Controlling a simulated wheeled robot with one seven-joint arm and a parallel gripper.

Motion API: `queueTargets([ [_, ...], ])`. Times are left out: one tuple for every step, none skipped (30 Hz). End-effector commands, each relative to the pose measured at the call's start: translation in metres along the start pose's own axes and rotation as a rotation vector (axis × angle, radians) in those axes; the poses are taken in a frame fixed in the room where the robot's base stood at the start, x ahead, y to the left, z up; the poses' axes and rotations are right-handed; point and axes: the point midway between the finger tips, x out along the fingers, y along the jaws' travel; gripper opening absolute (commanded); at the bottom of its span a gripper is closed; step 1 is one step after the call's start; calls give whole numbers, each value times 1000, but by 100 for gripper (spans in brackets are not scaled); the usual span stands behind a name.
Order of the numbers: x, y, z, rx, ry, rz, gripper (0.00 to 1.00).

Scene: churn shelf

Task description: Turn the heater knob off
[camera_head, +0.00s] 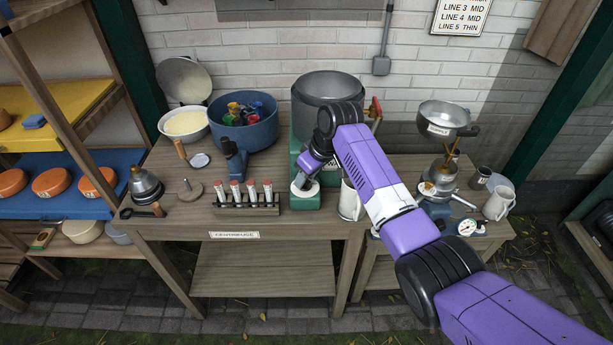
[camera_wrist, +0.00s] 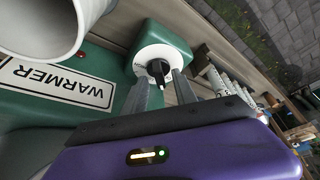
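The green warmer (camera_head: 306,201) stands on the wooden bench with a large grey pot (camera_head: 328,90) at its back. In the wrist view its front housing carries a round white dial with a black heater knob (camera_wrist: 157,68) at the centre. A WARMER label (camera_wrist: 60,84) and a small red light (camera_wrist: 81,54) are beside it. My gripper (camera_wrist: 161,82) is open, with its two fingers apart near the lower sides of the knob. I cannot tell whether either finger touches it. In the head view my gripper (camera_head: 308,167) is over the pale dial and hides the knob.
A white mug (camera_head: 349,200) stands just right of the warmer and fills the wrist view's upper left. A rack of red-capped tubes (camera_head: 246,205) is close on the left. A blue pot (camera_head: 247,133) stands behind, and a burner with a pan (camera_head: 443,122) is at right.

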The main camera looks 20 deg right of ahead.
Motion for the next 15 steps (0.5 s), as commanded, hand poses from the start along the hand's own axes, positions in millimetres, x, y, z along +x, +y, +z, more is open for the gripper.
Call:
queueTargets([
  [0, 0, 0, 0, -1, 0, 34],
  [0, 0, 0, 1, -1, 0, 34],
  [0, 0, 0, 1, -1, 0, 34],
  [0, 0, 0, 1, -1, 0, 34],
  [-1, 0, 0, 1, -1, 0, 34],
  [-3, 0, 0, 1, 0, 0, 34],
  [-6, 0, 0, 1, 0, 0, 34],
  [-8, 0, 0, 1, 1, 0, 34],
  [-14, 0, 0, 1, 1, 0, 34],
  [-18, 1, 0, 1, 2, 1, 34],
  [-22, 1, 0, 1, 2, 1, 34],
  [-29, 1, 0, 1, 3, 2, 34],
  [-34, 1, 0, 1, 2, 1, 34],
  [-39, 1, 0, 1, 3, 2, 34],
  [-46, 1, 0, 1, 2, 1, 34],
])
